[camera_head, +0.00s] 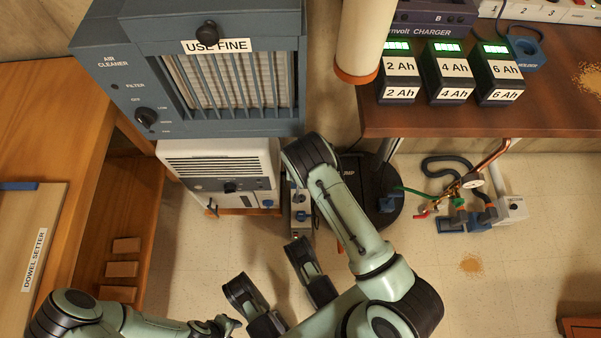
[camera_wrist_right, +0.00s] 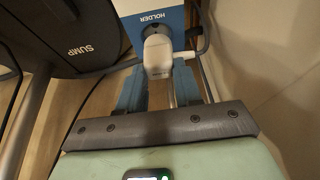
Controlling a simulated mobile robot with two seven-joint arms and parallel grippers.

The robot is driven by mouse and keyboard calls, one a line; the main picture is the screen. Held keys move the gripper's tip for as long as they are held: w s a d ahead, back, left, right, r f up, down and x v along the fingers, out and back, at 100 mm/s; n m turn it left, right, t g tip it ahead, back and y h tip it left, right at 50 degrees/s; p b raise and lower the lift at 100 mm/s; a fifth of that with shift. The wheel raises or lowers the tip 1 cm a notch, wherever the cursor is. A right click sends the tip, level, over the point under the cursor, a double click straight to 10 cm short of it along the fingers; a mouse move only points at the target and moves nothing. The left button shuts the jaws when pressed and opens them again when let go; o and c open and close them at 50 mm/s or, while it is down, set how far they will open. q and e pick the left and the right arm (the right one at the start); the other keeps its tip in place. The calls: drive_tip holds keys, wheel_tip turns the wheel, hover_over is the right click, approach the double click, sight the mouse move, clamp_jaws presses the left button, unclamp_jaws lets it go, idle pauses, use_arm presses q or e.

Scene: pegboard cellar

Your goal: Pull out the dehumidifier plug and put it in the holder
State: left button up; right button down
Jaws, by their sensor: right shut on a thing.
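The white dehumidifier (camera_head: 222,165) stands on the floor under the blue air cleaner in the head view. In the right wrist view my right gripper (camera_wrist_right: 159,82) has its blue fingers on either side of the white plug (camera_wrist_right: 158,54), shut on it. The holder (camera_wrist_right: 142,17), blue and white with a HOLDER label, is just beyond the plug; I cannot tell whether the plug touches it.
The black sump lid (camera_wrist_right: 75,38) is left of the holder in the wrist view. The air cleaner (camera_head: 215,75) stands above the dehumidifier. A bench (camera_head: 520,118) with battery packs is at right, with pipes and a valve (camera_head: 462,190) below.

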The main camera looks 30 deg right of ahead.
drive_tip(key=shift+f, duration=1.35)
idle(1.3)
drive_tip(key=shift+r, duration=0.1)
idle(0.7)
drive_tip(key=shift+c, duration=1)
unclamp_jaws()
drive_tip(key=shift+r+p, duration=2.5)
drive_tip(key=shift+r, duration=1)
